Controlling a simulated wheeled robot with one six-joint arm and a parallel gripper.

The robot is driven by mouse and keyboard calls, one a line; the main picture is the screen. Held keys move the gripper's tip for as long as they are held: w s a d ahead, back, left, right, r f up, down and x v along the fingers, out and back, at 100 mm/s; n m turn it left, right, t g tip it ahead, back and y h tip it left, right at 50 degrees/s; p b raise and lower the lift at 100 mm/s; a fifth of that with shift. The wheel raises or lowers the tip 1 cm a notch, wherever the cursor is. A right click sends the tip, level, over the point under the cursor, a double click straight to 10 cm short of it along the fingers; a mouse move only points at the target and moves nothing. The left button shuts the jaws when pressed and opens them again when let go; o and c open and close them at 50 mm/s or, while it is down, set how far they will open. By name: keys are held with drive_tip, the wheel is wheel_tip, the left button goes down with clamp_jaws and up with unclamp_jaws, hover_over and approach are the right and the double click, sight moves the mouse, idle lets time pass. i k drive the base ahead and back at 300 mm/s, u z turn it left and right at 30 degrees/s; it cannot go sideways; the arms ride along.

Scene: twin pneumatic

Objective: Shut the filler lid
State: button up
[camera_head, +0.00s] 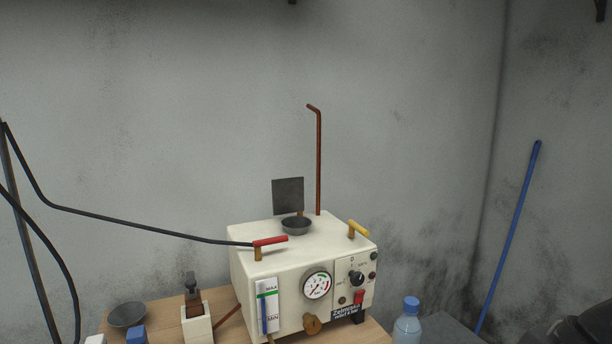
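The filler lid (288,195) is a dark square plate standing upright, open, on top of a cream-white machine (252,273). It rises behind a dark round filler cup (297,229) set in the machine's top. The cup is uncovered. A small brown piece shows at the lid's lower right edge. My gripper is not in view.
A red-handled valve (270,241) with a black hose and a yellow-handled valve (358,228) stand on the machine's top. A copper pipe (318,165) rises behind the lid. A bowl (127,315) and a blue-capped bottle (407,325) stand beside the machine.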

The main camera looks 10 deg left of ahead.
sight(288, 194)
drive_tip(key=u, duration=0.25)
drive_tip(key=i, duration=0.7)
drive_tip(key=u, duration=0.55)
